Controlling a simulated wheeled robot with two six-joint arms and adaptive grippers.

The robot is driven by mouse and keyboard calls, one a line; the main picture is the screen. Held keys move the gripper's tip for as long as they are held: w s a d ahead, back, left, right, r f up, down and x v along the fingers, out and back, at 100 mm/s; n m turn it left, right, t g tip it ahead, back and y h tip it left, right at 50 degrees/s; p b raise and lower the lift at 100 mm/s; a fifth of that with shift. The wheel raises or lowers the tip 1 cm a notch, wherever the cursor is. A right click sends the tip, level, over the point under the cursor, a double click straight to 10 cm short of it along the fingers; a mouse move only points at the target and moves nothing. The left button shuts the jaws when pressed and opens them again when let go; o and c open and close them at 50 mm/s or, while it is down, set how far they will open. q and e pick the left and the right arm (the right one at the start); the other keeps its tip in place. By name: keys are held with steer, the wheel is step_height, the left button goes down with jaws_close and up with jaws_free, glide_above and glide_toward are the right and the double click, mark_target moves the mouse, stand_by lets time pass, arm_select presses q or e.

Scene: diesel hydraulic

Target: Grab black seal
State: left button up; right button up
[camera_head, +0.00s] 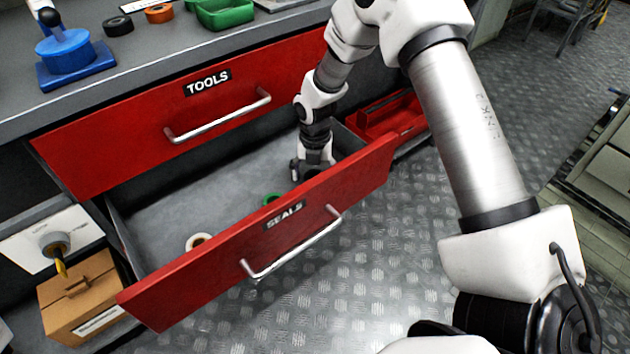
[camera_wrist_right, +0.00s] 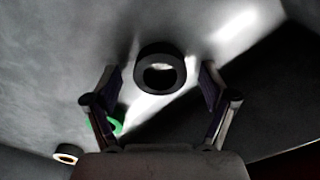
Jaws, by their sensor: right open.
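The black seal (camera_wrist_right: 160,55), a thick dark ring, lies on the drawer floor in the right wrist view. It sits between and slightly beyond the fingertips of my right gripper (camera_head: 310,174), which is open and empty. In the head view that gripper reaches down into the open SEALS drawer (camera_head: 190,286) near its right end, and I cannot make out the black seal beside it. A green seal (camera_head: 271,198) lies left of the gripper and shows partly behind a finger in the wrist view (camera_wrist_right: 117,127). A white seal (camera_head: 198,241) lies farther left. My left gripper is not in view.
The shut TOOLS drawer (camera_head: 185,88) is above and behind the open drawer. The worktop holds a blue device (camera_head: 66,53), a black ring (camera_head: 117,26), an orange ring (camera_head: 159,13) and a green tray (camera_head: 222,13). A cardboard box (camera_head: 82,297) stands at lower left.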

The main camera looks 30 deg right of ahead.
steer(key=c, duration=0.9)
steer(key=shift+r, duration=0.1)
steer(key=shift+c, duration=0.2)
